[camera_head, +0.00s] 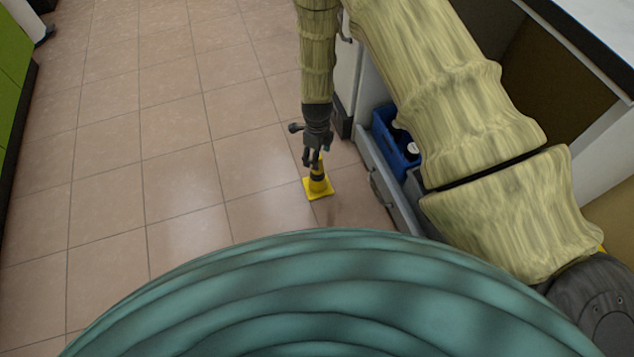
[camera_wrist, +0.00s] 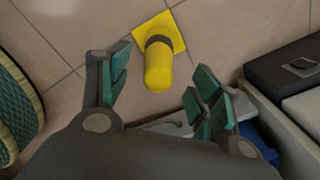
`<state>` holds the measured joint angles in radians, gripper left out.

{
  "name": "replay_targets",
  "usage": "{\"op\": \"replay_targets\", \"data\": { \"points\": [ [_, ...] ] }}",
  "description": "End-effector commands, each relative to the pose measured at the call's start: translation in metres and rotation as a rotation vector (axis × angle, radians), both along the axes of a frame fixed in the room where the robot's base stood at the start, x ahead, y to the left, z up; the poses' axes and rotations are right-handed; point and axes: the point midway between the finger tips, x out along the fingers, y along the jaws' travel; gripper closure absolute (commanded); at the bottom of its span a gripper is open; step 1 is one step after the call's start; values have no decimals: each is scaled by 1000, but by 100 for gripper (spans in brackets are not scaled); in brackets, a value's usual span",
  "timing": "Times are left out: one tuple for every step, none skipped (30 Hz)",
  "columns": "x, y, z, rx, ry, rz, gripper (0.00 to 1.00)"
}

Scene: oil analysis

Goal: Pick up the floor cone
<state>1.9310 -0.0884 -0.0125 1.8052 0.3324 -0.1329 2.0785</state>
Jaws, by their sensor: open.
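The floor cone (camera_head: 318,187) is yellow with a dark band and a square base, and stands upright on the tiled floor. In the head view its top is partly hidden by my gripper (camera_head: 314,158), which points down at it from above. In the wrist view the cone (camera_wrist: 159,62) lies ahead, between the lines of the two fingers. My gripper (camera_wrist: 157,92) is open, with teal pads on both sides of the cone's rounded top. I see no clear contact between the pads and the cone.
A low grey cabinet edge (camera_head: 383,180) stands close to the right of the cone, with a blue container (camera_head: 396,142) inside. A green cabinet (camera_head: 14,75) is at the far left. The tiled floor (camera_head: 150,150) left of the cone is clear.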

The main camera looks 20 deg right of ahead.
Motion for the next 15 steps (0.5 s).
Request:
{"op": "replay_targets", "data": {
  "points": [
    [0,0,-4,1,-1,0,37],
    [0,0,-6,0,0,1,37],
    [-1,0,-11,0,0,2,37],
    [-1,0,-14,0,0,2,37],
    [-1,0,-19,1,-1,1,37],
    [-2,-1,-24,1,-1,1,37],
    [-2,-1,-27,0,-1,2,37],
    [-3,-1,-31,0,-1,2,37],
    [-3,-1,-35,0,-1,1,37],
    [-3,-1,-39,0,-1,1,37],
    [-3,-1,-42,0,-1,2,37],
    [-3,-1,-46,0,-1,2,37],
    [-3,-1,-48,0,-1,2,37],
    [-3,-1,-49,0,-1,1,37],
    [-3,-1,-50,0,-1,1,37]
  ]
}}
